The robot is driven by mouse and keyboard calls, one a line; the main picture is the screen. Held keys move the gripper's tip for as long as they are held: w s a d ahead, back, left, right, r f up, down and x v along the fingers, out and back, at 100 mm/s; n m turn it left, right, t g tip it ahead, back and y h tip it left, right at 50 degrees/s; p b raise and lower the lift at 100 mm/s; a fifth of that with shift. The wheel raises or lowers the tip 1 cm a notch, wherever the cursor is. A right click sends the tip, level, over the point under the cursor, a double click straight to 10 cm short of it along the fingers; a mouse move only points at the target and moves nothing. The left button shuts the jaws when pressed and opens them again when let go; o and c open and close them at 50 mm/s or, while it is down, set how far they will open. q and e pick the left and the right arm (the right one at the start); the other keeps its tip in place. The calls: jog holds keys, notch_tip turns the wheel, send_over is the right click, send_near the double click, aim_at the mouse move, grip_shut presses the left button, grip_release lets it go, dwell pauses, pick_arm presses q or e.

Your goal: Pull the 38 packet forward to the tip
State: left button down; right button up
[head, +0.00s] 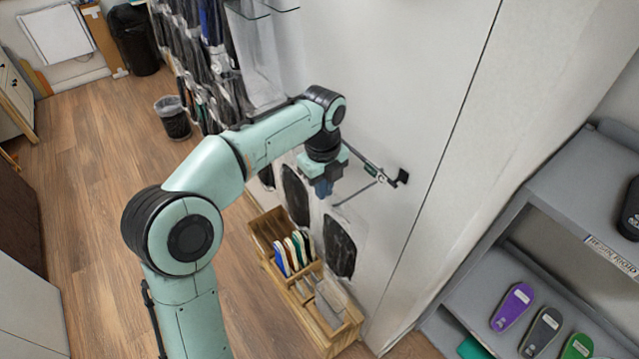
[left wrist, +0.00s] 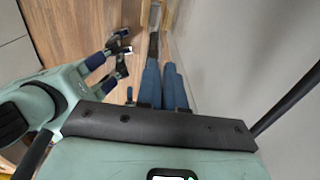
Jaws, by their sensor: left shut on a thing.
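My left gripper (head: 323,189) is beside the white wall panel, at a rod with a dark end piece (head: 400,177). In the left wrist view its blue fingers (left wrist: 162,70) are close together on a thin dark thing, which I take for the 38 packet (left wrist: 153,45). In the head view a clear packet with a dark insole (head: 340,246) hangs just below the gripper. Its top is hidden and I cannot read a number.
More packets (head: 295,195) hang along the wall to the left. A wooden box (head: 345,320) with insoles stands below. A grey shelf (head: 570,200) with coloured insoles (head: 512,307) is at the right. A waste bin (head: 173,120) stands on the floor, which is otherwise open at the left.

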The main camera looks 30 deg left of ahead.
pick_arm(q)
jog(key=shift+w+d, duration=0.15)
pick_arm(e)
jog(key=shift+w, duration=0.1)
pick_arm(q)
jog(key=c, duration=1.2)
grip_release()
jog(key=r+p, duration=0.2)
jog(key=r, duration=1.1)
jog(key=shift+s+r, duration=0.2)
pick_arm(e)
jog(key=w+r, duration=0.2)
jog(key=w, duration=0.1)
jog(key=shift+r, duration=0.3)
